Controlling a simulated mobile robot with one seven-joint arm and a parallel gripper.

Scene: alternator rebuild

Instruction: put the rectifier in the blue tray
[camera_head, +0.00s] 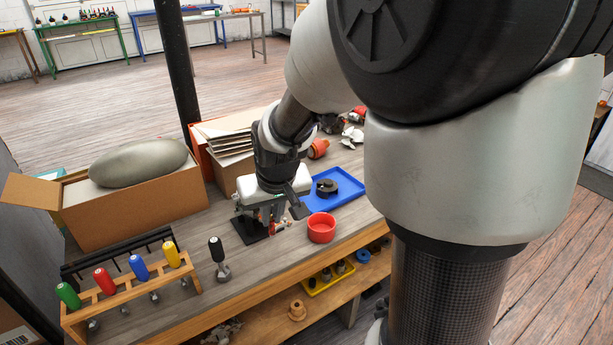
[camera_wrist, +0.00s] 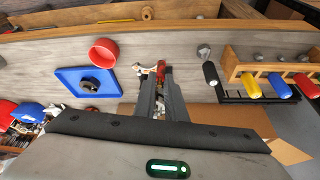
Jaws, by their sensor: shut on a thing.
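My gripper (camera_head: 271,222) is low over the workbench, left of the red bowl, its fingers pointing down. In the wrist view my gripper (camera_wrist: 161,85) is shut on a small red and pale metal part (camera_wrist: 160,68), mostly hidden by the fingers. I cannot tell for sure whether this is the rectifier. The blue tray (camera_head: 348,187) lies flat on the bench, right of and beyond my gripper. It also shows in the wrist view (camera_wrist: 70,87). A dark, roughly ring-shaped part (camera_head: 327,187) lies in it, with free tray floor around it.
The red bowl (camera_head: 321,227) stands at the tray's near edge. A black plate (camera_head: 250,229) lies beside my gripper. A rack of coloured-handled tools (camera_head: 130,282) and a black-handled tool (camera_head: 218,257) stand left. An open cardboard box (camera_head: 135,205) and an orange part (camera_head: 318,149) are farther back.

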